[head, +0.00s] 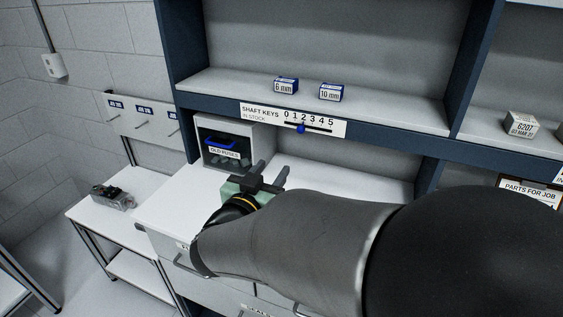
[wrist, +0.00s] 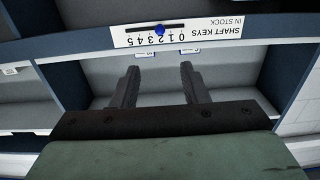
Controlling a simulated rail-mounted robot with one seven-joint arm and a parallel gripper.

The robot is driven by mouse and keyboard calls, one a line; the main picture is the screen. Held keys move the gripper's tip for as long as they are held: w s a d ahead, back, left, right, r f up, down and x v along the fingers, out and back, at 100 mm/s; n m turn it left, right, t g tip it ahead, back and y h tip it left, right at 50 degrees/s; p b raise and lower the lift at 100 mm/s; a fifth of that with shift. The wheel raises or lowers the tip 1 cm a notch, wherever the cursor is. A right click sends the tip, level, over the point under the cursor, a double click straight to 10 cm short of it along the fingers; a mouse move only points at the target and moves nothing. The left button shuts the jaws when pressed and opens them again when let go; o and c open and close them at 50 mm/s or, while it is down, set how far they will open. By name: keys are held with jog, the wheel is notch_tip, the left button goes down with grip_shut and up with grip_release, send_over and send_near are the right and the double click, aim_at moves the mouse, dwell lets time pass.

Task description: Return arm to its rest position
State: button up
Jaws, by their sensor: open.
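My gripper (head: 267,176) is over the white worktop in front of the shelf, at the end of my dark arm. Its two fingers are apart in the wrist view (wrist: 159,85), with nothing between them. The shaft keys scale (head: 293,119) is on the shelf's front edge, with a blue slider knob (head: 301,129) near the middle of its slot. The scale shows upside down in the wrist view (wrist: 185,32), beyond the fingertips. The gripper does not appear to touch it. My arm hides much of the worktop.
Small boxes marked 6 mm (head: 286,86) and 10 mm (head: 331,92) stand on the shelf. The old fuses box (head: 234,133) with a blue tray (head: 220,141) is just behind the gripper. A 6207 box (head: 521,125) is at right. A side table (head: 88,211) is at left.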

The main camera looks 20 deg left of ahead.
jog(key=w+d+f+n+g+y, duration=0.1)
jog(key=d+f+n+g+y, duration=0.1)
jog(key=d+f+g+y, duration=0.3)
jog(key=w+d+n+g+y, duration=0.1)
jog(key=w+d+g, duration=0.15)
jog(key=d, duration=0.55)
jog(key=s+d+f+m+g+h, duration=0.1)
jog(key=s+d+f+g, duration=0.3)
jog(key=s+d, duration=0.6)
jog(key=s+d+f+m+g+h, duration=0.1)
jog(key=s+d+f+g+h, duration=0.3)
jog(key=s+d, duration=0.7)
jog(key=shift+g, duration=1.05)
